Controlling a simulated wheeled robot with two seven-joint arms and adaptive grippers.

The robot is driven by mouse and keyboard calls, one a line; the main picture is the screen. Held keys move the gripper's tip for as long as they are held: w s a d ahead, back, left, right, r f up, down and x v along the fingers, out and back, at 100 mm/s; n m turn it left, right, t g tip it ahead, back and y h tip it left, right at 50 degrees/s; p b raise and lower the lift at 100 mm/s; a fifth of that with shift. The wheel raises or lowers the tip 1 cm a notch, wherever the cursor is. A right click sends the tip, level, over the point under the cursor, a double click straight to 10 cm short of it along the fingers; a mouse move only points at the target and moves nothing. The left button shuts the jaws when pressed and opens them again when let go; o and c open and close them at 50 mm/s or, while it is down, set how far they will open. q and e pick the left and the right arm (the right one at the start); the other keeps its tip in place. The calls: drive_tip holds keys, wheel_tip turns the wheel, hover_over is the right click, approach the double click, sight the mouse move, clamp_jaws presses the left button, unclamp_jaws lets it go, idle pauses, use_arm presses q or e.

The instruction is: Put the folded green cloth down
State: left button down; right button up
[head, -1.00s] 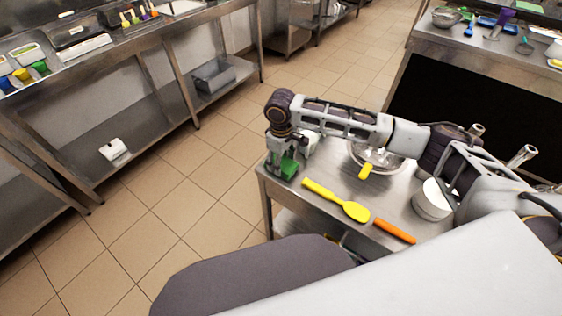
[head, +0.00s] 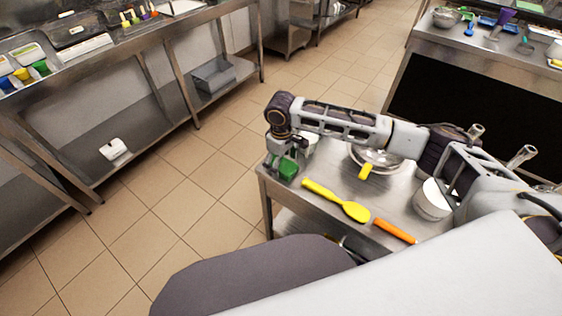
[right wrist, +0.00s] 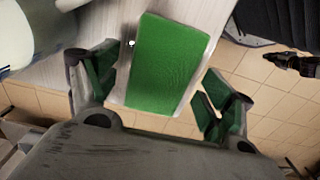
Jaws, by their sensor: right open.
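The folded green cloth (head: 288,168) lies at the left corner of the steel table, below my right gripper. In the right wrist view the cloth (right wrist: 168,64) is a flat green rectangle lying on the table top near its edge. My right gripper (head: 279,158) is open, and in the right wrist view its fingers with green pads (right wrist: 160,92) stand apart on both sides of the cloth, with a gap on each side. My left gripper is not in view.
On the steel table (head: 330,177) lie a yellow spatula (head: 338,201) and an orange-handled tool (head: 395,231). A metal bowl (head: 374,158) and a white container (head: 432,199) stand further right. Tiled floor is open to the left.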

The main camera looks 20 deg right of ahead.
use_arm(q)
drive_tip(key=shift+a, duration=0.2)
use_arm(e)
drive_tip(key=shift+r, duration=0.65)
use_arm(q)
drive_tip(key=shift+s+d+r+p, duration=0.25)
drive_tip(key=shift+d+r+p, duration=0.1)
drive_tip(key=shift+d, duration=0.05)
use_arm(e)
wheel_tip(320, 180, up, 11)
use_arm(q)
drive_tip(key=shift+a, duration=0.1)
use_arm(e)
drive_tip(key=shift+s+f, duration=0.1)
